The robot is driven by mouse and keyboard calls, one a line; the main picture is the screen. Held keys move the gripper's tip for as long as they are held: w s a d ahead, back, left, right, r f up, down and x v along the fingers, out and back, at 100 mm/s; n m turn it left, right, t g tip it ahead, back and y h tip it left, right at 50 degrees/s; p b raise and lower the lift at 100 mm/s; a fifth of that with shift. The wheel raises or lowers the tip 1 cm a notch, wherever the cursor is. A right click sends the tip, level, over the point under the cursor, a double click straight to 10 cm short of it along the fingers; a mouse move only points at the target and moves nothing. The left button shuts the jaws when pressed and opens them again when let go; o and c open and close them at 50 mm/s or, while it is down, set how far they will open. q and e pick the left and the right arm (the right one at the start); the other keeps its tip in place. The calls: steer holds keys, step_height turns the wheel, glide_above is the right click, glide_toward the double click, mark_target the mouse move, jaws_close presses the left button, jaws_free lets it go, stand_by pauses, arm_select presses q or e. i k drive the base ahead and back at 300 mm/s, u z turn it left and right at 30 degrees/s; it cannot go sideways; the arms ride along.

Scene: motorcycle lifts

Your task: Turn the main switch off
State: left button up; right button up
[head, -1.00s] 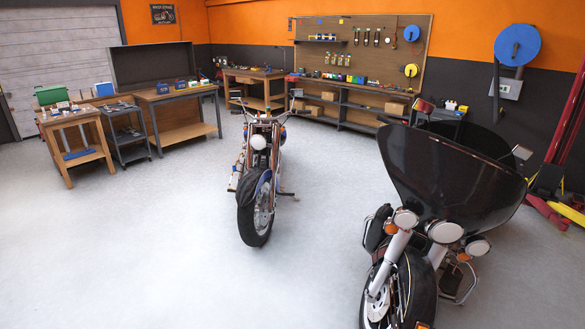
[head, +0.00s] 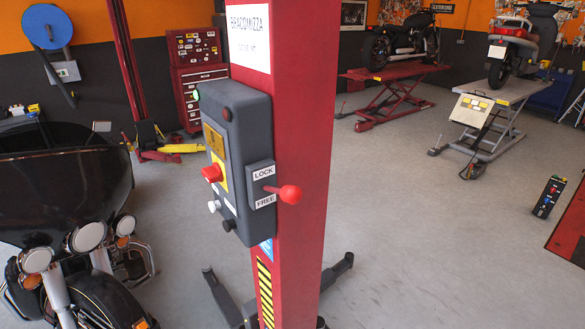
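A grey control box (head: 236,130) is mounted on a red lift post (head: 300,120) in the middle of the head view. On its left-hand face a red knob (head: 212,173) stands out from a yellow plate; it looks like the main switch. I cannot read its position. A green light (head: 196,95) shows near the top left edge of the box. A red ball lever (head: 289,194) sticks out from the box's side, between the labels LOCK and FREE. Neither of my grippers is in view.
A black motorcycle with a large fairing (head: 60,185) stands at left, close to the post. Dark lift legs (head: 220,295) spread on the floor at the post's base. Two lift tables (head: 395,88) (head: 500,110) carry motorcycles behind. The grey floor right of the post is mostly clear.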

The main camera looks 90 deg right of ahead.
mark_target(213, 174)
steer(key=z, duration=2.2)
steer(key=i, duration=0.5)
steer(key=z, duration=1.55)
steer(key=k, duration=1.35)
steer(key=u, duration=1.9)
